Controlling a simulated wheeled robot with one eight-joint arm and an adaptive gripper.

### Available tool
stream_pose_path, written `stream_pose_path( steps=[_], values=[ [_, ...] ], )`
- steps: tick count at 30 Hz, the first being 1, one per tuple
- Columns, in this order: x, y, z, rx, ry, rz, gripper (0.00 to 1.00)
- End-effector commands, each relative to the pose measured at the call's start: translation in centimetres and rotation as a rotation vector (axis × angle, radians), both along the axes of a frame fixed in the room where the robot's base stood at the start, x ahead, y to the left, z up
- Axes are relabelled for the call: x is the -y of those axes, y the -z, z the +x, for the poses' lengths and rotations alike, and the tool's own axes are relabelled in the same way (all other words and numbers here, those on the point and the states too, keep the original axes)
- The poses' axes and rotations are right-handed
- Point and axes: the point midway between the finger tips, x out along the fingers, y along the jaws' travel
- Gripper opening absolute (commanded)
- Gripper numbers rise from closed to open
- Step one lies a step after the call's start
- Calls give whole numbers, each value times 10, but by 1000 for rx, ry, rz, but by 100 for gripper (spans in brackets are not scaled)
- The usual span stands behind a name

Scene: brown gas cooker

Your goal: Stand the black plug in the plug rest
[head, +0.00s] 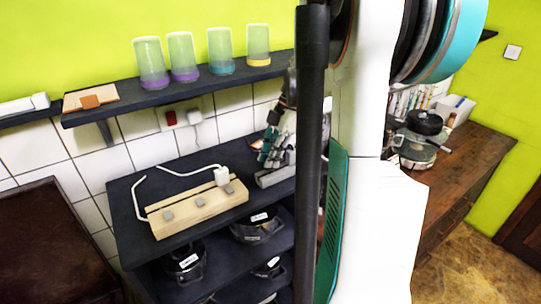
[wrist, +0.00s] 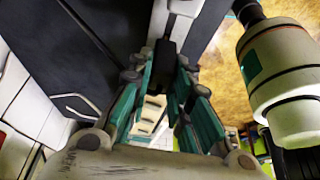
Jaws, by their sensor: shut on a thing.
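My gripper (head: 276,148) is over the right end of the dark shelf top, with its teal fingers pointing down. In the wrist view, the fingers are closed around a black thing (wrist: 165,56), which looks like the black plug; its lower end is hard to make out. In the head view the plug cannot be told apart from the dark gripper parts. A pale wooden block (head: 198,207) with a long groove, grey square pieces and a white plug (head: 222,177) at its right end lies left of the gripper. A low grey block (head: 275,177) is just below the gripper. Which block is the plug rest is unclear.
A white cord (head: 137,198) lies at the wooden block's left. Several green cups (head: 183,55) stand on the wall shelf (head: 110,109) above. Black pots (head: 258,226) sit on the level below. A red switch and a white socket plug (head: 195,117) are on the tiled wall.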

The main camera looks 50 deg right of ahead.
Motion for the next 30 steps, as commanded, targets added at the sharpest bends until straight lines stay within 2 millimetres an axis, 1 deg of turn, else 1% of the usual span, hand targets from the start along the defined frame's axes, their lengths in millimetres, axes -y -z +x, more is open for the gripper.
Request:
stream_pose_path(
  steps=[21, 22, 23, 24, 25, 30],
  values=[
    [0, 15, 0, 0, 0, 0, 0],
    [0, 15, 0, 0, 0, 0, 21],
    [0, 14, 0, 0, 0, 0, 28],
    [0, 14, 0, 0, 0, 0, 37],
    [0, 14, 0, 0, 0, 0, 42],
    [0, 14, 0, 0, 0, 0, 42]
  ],
)
